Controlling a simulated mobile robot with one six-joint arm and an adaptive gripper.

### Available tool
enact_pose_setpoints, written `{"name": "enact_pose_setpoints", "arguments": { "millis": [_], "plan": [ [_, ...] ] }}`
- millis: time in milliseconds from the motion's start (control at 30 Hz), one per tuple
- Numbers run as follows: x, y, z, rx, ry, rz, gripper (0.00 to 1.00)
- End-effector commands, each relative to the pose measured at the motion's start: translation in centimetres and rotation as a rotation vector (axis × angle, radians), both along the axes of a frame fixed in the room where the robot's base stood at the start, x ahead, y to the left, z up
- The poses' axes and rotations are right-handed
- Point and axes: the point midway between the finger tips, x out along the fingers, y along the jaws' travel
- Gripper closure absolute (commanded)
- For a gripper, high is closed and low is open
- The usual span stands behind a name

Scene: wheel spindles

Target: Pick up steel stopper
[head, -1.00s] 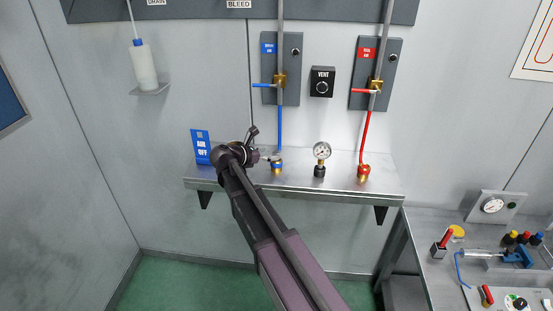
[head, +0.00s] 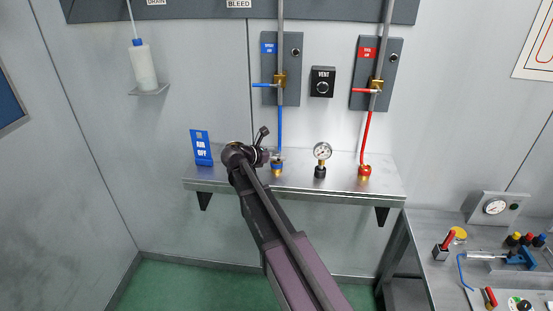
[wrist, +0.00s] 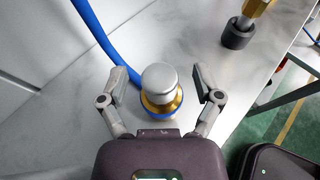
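The steel stopper (wrist: 159,77) is a smooth silver cylinder. In the wrist view it sits on top of a brass fitting with a blue ring (wrist: 159,103), beside a blue hose. My gripper (wrist: 160,76) is open, with one finger on each side of the stopper and a visible gap on both sides. In the head view my gripper (head: 262,147) is above the shelf, just left of the blue-ringed brass fitting (head: 277,167). The stopper is small and hard to make out there.
The blue hose (head: 280,127) rises close to my gripper. A workbench with tools stands lower right.

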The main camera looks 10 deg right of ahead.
Motion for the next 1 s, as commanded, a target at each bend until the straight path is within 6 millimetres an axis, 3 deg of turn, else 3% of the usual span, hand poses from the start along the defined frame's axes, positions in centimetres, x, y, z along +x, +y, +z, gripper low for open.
{"name": "enact_pose_setpoints", "arguments": {
  "millis": [33,267,300,733,1000],
  "plan": [
    [0.0,0.0,0.0,0.000,0.000,0.000,0.29],
    [0.0,0.0,0.0,0.000,0.000,0.000,0.97],
    [0.0,0.0,0.0,0.000,0.000,0.000,1.00],
    [0.0,0.0,0.2,0.000,0.000,0.000,1.00],
    [0.0,0.0,1.6,0.000,0.000,0.000,1.00]
  ]
}}
